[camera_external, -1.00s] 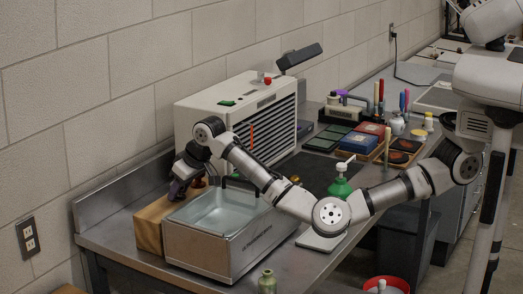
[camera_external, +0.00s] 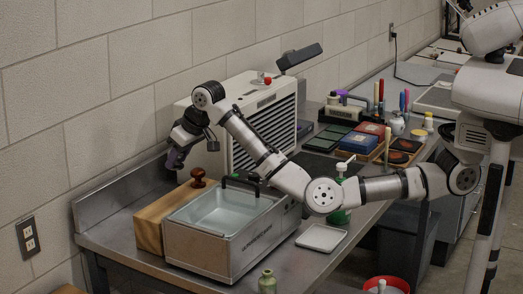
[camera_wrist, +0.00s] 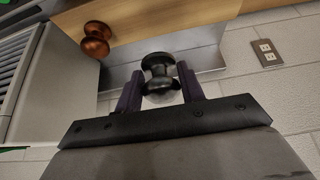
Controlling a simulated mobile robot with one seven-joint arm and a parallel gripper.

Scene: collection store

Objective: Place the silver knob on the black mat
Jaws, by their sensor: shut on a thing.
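The silver knob (camera_wrist: 158,72), dark and shiny with a rounded top and narrow waist, is between the two fingers of my gripper (camera_wrist: 160,88) in the wrist view. My gripper (camera_external: 174,160) is shut on it. In the external view the gripper hangs above the back end of a wooden block (camera_external: 150,226), and I cannot make out the knob there. The black mat (camera_external: 318,168) lies flat on the bench in front of the white vented machine, partly hidden by my arm. The gripper is well to the left of the mat.
A copper-brown knob (camera_external: 198,178) stands on the wooden block; it also shows in the wrist view (camera_wrist: 96,38). A water bath (camera_external: 232,246) and the white vented machine (camera_external: 250,100) stand between gripper and mat.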

